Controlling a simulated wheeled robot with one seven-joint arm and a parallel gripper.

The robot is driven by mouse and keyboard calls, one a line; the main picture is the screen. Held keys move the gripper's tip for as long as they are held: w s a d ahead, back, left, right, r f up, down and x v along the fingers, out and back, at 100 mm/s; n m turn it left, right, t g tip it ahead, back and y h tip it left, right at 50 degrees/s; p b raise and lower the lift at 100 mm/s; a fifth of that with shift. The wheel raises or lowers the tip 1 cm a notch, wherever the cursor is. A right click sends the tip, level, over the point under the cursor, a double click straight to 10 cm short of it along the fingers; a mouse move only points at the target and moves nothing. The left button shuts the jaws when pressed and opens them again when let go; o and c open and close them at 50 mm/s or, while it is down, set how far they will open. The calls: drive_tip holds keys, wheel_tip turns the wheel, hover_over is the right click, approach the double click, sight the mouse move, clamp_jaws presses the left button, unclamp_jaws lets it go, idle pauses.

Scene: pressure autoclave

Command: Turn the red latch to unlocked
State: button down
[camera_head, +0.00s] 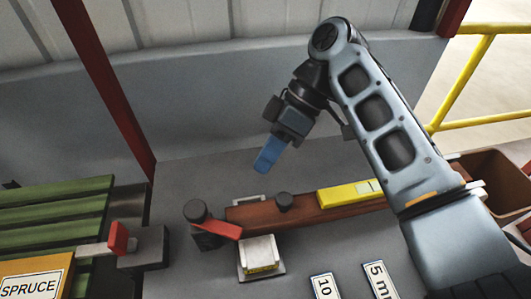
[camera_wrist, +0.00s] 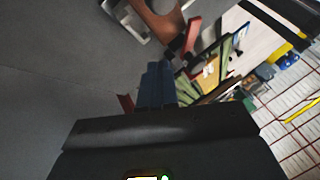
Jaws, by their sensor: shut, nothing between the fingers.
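A red lever (camera_head: 225,229) reaches right from the foot of a black knob (camera_head: 196,212) toward a white bracket (camera_head: 261,254). A second red piece (camera_head: 118,238) stands upright beside a dark grey block (camera_head: 145,248) at the left; I cannot tell which one is the latch. My gripper (camera_head: 267,157) has blue fingers that are shut and empty. It hangs above and behind the brown bar, apart from both red pieces. The blue fingers also show in the wrist view (camera_wrist: 157,85), where a red part (camera_wrist: 192,34) lies beyond them.
Green slats (camera_head: 52,215) and a "SPRUCE" sign (camera_head: 32,286) are at left. Number plates (camera_head: 325,287) lie in front. A brown bin (camera_head: 490,181) is at right.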

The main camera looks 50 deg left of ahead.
sight(239, 217)
drive_tip(key=p+x, duration=0.1)
drive_tip(key=x, duration=0.6)
drive_tip(key=shift+r, duration=0.1)
drive_tip(key=s, duration=0.1)
drive_tip(key=s+d+p, duration=0.1)
drive_tip(key=shift+s+d, duration=0.3)
drive_tip(key=shift+d, duration=0.05)
drive_tip(key=shift+s+d+f+p, duration=0.3)
drive_tip(key=shift+s+p, duration=0.1)
drive_tip(key=shift+s, duration=0.15)
drive_tip(key=shift+s, duration=0.1)
